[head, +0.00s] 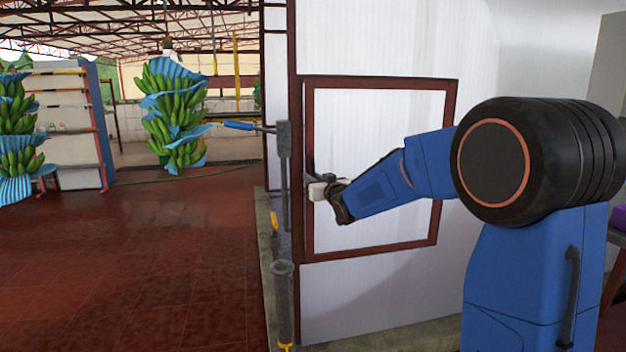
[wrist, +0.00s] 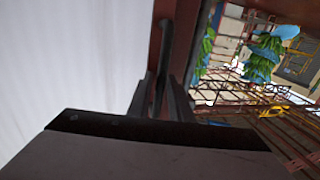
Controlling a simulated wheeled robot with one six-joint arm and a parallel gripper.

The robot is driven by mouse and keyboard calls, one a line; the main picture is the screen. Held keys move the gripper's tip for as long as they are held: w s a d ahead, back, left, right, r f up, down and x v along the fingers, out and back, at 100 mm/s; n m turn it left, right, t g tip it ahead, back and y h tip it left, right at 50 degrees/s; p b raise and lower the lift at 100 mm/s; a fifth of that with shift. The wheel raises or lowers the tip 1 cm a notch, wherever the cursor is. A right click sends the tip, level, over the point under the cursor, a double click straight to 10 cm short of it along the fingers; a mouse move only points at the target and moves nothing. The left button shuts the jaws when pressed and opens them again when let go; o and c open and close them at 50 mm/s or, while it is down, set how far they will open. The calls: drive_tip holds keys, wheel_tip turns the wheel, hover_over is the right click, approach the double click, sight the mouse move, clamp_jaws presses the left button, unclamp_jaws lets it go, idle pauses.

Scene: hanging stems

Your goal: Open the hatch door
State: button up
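The hatch door (head: 365,125) is a white panel with a red-brown frame, set in a white wall, and it looks flush with the wall. A dark bar handle (wrist: 165,38) stands out along the door's edge in the wrist view. My gripper (head: 310,188) is at the door's left edge in the head view. In the wrist view its two dark fingers (wrist: 160,85) lie on either side of the handle, close against it, and look shut on it. The gripper hides much of the handle in the head view.
A grey metal post (head: 284,175) with a blue-handled lever (head: 240,126) stands just left of the door. A lower grey pipe (head: 283,300) stands in front of it. Hanging banana stems (head: 175,115) and a shelf rack (head: 65,120) are farther left. The red tiled floor (head: 170,260) is open.

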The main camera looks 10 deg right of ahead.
clamp_jaws()
